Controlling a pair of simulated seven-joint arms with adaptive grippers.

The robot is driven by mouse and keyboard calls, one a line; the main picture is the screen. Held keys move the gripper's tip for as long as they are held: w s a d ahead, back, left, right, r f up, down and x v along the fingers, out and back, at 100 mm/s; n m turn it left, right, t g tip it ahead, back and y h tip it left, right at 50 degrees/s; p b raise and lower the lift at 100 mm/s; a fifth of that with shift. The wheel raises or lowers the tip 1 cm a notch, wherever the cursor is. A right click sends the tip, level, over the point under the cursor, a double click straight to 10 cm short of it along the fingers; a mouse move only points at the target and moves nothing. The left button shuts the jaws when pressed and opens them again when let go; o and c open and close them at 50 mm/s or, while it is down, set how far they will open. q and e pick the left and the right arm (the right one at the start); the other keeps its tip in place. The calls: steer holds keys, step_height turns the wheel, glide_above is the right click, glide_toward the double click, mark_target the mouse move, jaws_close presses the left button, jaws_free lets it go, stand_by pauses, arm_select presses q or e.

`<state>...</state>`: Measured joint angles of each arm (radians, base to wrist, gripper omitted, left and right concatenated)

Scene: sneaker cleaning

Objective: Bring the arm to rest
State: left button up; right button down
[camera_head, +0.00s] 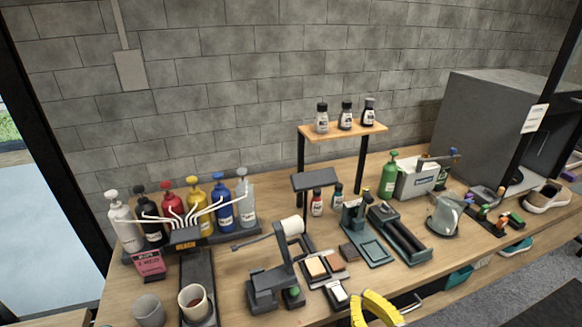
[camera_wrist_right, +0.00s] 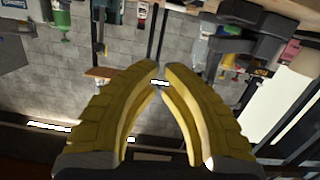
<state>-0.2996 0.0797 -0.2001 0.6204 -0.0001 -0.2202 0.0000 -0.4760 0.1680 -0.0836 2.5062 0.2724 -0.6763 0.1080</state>
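My right gripper (camera_head: 376,306) shows at the bottom edge of the head view, in front of the workbench (camera_head: 222,285). Its yellow fingers are partly cut off by the frame. In the right wrist view the two ribbed yellow fingers (camera_wrist_right: 161,72) lean in and their tips come together, with nothing visible held between them. That view appears upside down, with the bench and its items along the top. My left gripper is in neither view.
A black stand with a white roll (camera_head: 292,226) and several small blocks lie left of the right gripper. A cup (camera_head: 193,303) is at front left. Pump bottles (camera_head: 195,206) stand at the back left. A shelf (camera_head: 341,133) holds small bottles. A grey machine (camera_head: 490,115) stands right.

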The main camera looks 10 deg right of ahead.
steer(key=s+d+f+n+g+h, duration=0.2)
steer(key=s+d+f+g+h, duration=0.3)
steer(key=f, duration=0.3)
steer(key=s+d+f+n+g+h, duration=0.2)
steer(key=s+d+f+g+h, duration=0.15)
steer(key=s+d+f, duration=0.45)
steer(key=s+a+f+g+y, duration=0.1)
steer(key=a+f, duration=0.2)
steer(key=f, duration=0.8)
steer(key=a+f+g+y, duration=0.1)
steer(key=a+f, duration=0.1)
steer(key=f, duration=0.8)
steer(key=s+a+f+g+y, duration=0.1)
steer(key=a+f+y, duration=0.15)
steer(key=f, duration=0.85)
steer(key=s+f+m+g, duration=0.3)
steer(key=s+f, duration=1.6)
steer(key=s, duration=0.2)
steer(key=shift+s+a+f+y, duration=0.15)
steer(key=shift+s+f+y, duration=0.2)
steer(key=shift+s+y, duration=0.05)
